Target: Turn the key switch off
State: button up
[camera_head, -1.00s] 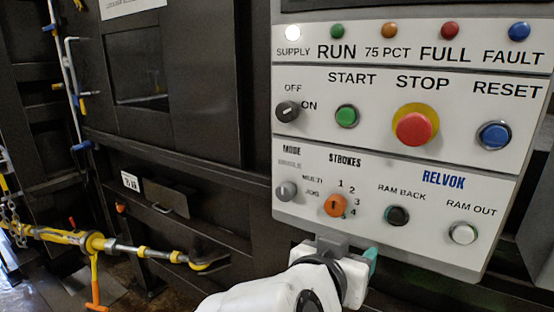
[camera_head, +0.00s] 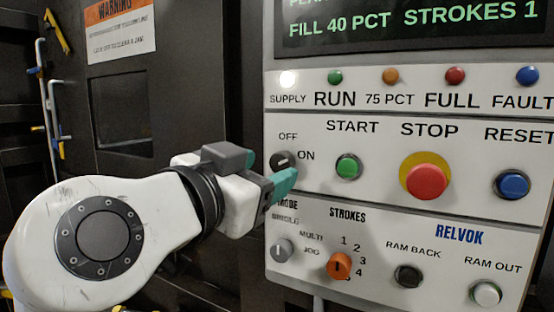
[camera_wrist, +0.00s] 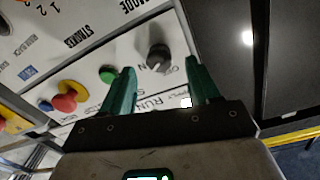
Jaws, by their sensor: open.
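The key switch (camera_head: 282,160) is a dark round knob on the white control panel, with OFF printed above it and ON to its right. I cannot tell clearly which label it points to. My gripper (camera_head: 267,172) has teal fingers and is in front of the switch, its fingers partly covering the knob's surroundings. In the wrist view the knob (camera_wrist: 158,57) shows between the two spread fingertips of my gripper (camera_wrist: 161,66). The fingers are open, and I see no grip on the knob.
A green START button (camera_head: 347,167) and a red STOP button (camera_head: 427,182) on a yellow ring lie to the right. The mode knob (camera_head: 282,249) and orange strokes knob (camera_head: 339,265) lie below. A lit white SUPPLY lamp (camera_head: 288,79) is above.

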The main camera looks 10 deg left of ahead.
aim_at(278, 165)
jog(key=shift+p+x, duration=0.3)
jog(key=shift+x, duration=1.85)
jog(key=c, duration=1)
